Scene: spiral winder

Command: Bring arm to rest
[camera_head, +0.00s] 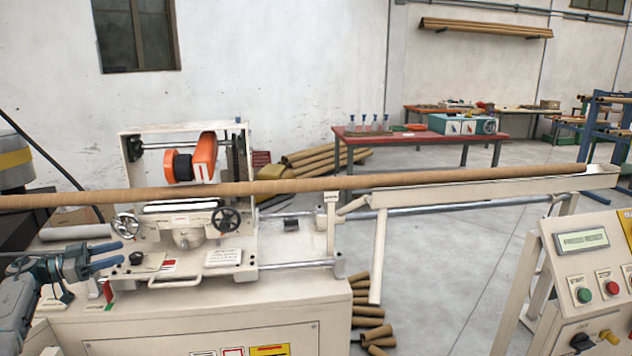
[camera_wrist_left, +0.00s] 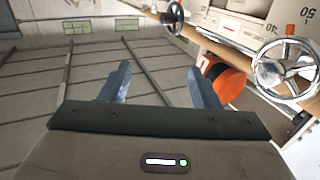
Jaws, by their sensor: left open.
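My left gripper (camera_head: 106,255) is at the left of the head view, beside the front left part of the cream winding machine (camera_head: 190,315). Its two blue-grey fingers are spread apart with nothing between them. In the left wrist view the open fingers (camera_wrist_left: 155,85) also show empty, with the machine's handwheels and an orange part to the right. A long brown cardboard tube (camera_head: 300,185) runs across the machine onto the cream support rail at the right. My right gripper is in neither view.
A control panel (camera_head: 590,280) with green and red buttons stands at the front right. Handwheels (camera_head: 226,219) stick out from the machine close to my left gripper. A red table (camera_head: 430,138) with bottles stands behind. Loose tubes (camera_head: 372,325) lie on the floor. Open grey floor lies at centre right.

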